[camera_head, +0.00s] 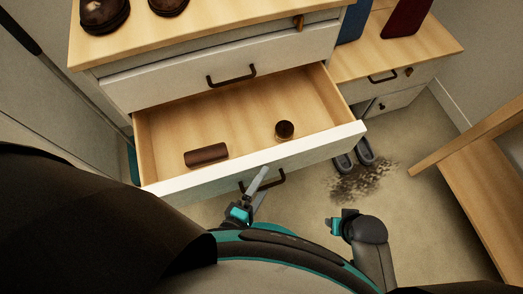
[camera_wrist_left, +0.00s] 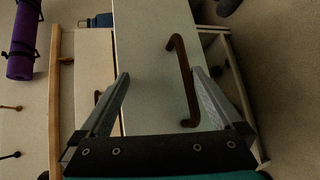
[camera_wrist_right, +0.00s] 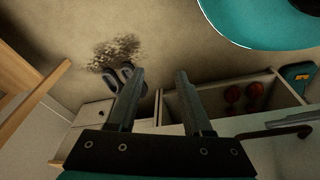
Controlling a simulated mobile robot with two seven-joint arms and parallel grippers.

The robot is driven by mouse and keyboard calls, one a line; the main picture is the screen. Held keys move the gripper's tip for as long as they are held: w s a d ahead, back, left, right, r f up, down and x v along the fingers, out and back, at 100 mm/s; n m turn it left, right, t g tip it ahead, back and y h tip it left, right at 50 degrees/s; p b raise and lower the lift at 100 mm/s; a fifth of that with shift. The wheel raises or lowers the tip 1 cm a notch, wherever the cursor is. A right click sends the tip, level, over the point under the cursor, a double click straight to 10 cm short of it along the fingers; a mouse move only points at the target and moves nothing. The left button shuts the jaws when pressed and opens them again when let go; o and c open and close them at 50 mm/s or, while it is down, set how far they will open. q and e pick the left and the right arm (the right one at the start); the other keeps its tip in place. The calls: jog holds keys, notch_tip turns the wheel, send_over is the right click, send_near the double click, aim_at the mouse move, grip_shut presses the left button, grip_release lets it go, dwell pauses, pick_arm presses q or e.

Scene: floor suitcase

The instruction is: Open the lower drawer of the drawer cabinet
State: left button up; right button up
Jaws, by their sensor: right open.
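My left gripper (camera_head: 262,180) is open at this handle, with a finger on each side; contact is unclear. My right gripper (camera_head: 333,226) is open and empty, right of the drawer and apart from it.
A lower side cabinet (camera_head: 440,48) stands at the right, with grey shoes (camera_head: 355,160) and a dark dirt patch (camera_head: 362,182) on the floor nearby. A wooden bench (camera_head: 480,180) is at far right. The right wrist view shows red objects (camera_wrist_right: 232,95) in an open compartment.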

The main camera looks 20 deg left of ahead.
pick_arm(q)
notch_tip(320, 180, up, 7)
jog(key=w+t+p, duration=0.1)
jog(key=shift+w+a+t+p, duration=0.2)
jog(key=shift+w+t+p, duration=0.1)
jog(key=shift+w+t, duration=0.1)
jog(key=shift+r, duration=0.15)
jog(key=shift+c, duration=0.9)
notch_tip(320, 180, up, 9)
jog(key=p, duration=0.5)
jog(key=shift+s+p, duration=0.35)
pick_arm(e)
jog(key=s+d+f, duration=0.7)
jog(key=s+f, duration=0.1)
jog(key=s, duration=0.3)
jog(key=shift+d+f+h, duration=0.15)
jog(key=shift+d+h, duration=0.1)
jog(key=shift+h, duration=0.15)
jog(key=shift+s, duration=0.1)
